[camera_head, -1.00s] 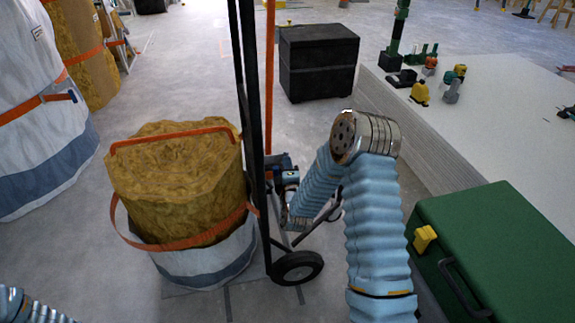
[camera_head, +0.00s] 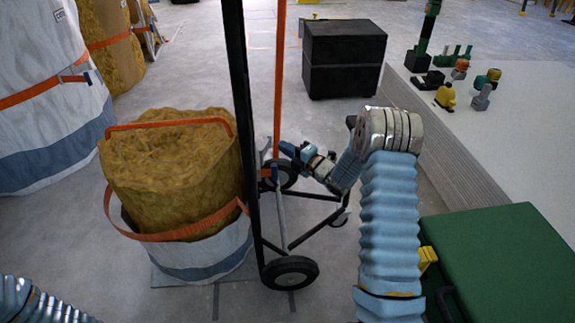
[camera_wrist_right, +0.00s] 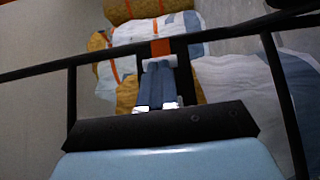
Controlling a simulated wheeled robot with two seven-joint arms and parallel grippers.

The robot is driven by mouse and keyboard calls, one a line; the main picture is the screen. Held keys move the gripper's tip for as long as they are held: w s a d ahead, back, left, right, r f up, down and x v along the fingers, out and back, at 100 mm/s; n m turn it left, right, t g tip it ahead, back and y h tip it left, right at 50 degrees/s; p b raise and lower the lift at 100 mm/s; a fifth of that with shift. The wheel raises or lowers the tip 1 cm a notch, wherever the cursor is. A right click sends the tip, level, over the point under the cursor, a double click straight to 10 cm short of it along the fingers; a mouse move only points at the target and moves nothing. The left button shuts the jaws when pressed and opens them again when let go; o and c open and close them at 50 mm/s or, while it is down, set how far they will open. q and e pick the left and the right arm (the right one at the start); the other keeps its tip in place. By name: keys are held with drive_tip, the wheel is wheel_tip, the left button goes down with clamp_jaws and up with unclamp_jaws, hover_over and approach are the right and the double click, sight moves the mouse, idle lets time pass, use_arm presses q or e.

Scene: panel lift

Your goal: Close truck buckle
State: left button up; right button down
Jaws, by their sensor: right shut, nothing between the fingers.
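The truck (camera_head: 249,135) is an upright black-framed hand truck with wheels, beside a wrapped yellow-brown roll (camera_head: 170,175) bound with orange straps. A small orange and blue piece, probably the buckle (camera_head: 268,173), sits low on the truck frame. My right gripper (camera_head: 289,150) is to the right of the frame, its blue fingers pointing left, shut and empty. In the right wrist view its fingers (camera_wrist_right: 157,75) are close together below an orange strap piece (camera_wrist_right: 160,47) at a black crossbar. I cannot tell whether they touch it. My left gripper is out of view.
A black box (camera_head: 343,60) stands behind on the floor. A white table (camera_head: 520,125) with tools is at right, and a green case (camera_head: 500,255) is in front of it. Wrapped rolls (camera_head: 50,100) stand at left.

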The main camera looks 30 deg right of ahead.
drive_tip(key=shift+x, duration=1.25)
drive_tip(key=shift+w+r, duration=0.15)
drive_tip(key=shift+r, duration=0.1)
drive_tip(key=s+a+r+p, duration=0.2)
drive_tip(key=s+a+r, duration=0.4)
drive_tip(key=s+r, duration=0.6)
drive_tip(key=shift+s+a+r+p, duration=0.2)
drive_tip(key=shift+s+r+p, duration=0.1)
drive_tip(key=shift+s+p, duration=0.15)
